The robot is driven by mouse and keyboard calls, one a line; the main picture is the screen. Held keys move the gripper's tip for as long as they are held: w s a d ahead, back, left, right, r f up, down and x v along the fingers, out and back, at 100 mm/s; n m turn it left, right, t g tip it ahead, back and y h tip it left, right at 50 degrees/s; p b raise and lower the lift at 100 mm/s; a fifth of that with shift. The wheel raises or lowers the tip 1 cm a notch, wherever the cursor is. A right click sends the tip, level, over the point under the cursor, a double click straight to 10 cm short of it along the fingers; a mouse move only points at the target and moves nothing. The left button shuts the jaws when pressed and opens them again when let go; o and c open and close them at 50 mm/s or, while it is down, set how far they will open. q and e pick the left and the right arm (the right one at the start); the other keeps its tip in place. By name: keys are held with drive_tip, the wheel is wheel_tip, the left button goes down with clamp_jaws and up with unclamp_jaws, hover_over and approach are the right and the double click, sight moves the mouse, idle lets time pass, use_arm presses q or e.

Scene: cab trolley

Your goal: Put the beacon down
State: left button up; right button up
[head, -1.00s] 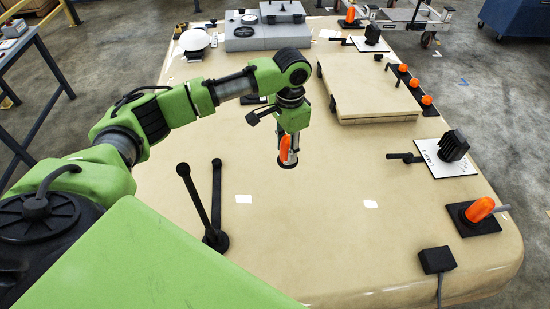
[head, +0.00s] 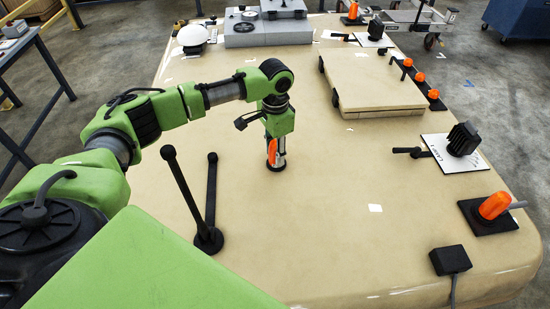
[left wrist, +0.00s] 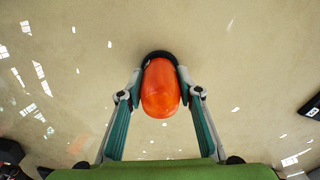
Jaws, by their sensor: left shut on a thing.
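The held beacon (head: 273,151) is an orange dome partly hidden by the fingers in the head view. In the left wrist view the beacon (left wrist: 161,88) fills the gap between the fingertips, with a dark base rim behind its far end. My left gripper (head: 277,158) points down, shut on the beacon, over the open middle of the tan top (head: 320,235). The beacon's dark lower end is at or very near the surface; I cannot tell whether it touches. My right gripper is not in view.
Another orange beacon (head: 494,206) stands on a black plate at the right. A raised tan panel (head: 370,82) lies behind, beside a row of small orange lamps (head: 420,77). Two black levers (head: 208,205) rise left of the gripper. The surface around the held beacon is clear.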

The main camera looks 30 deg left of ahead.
use_arm(q)
drive_tip(key=shift+r, duration=0.1)
drive_tip(key=o, duration=1.2)
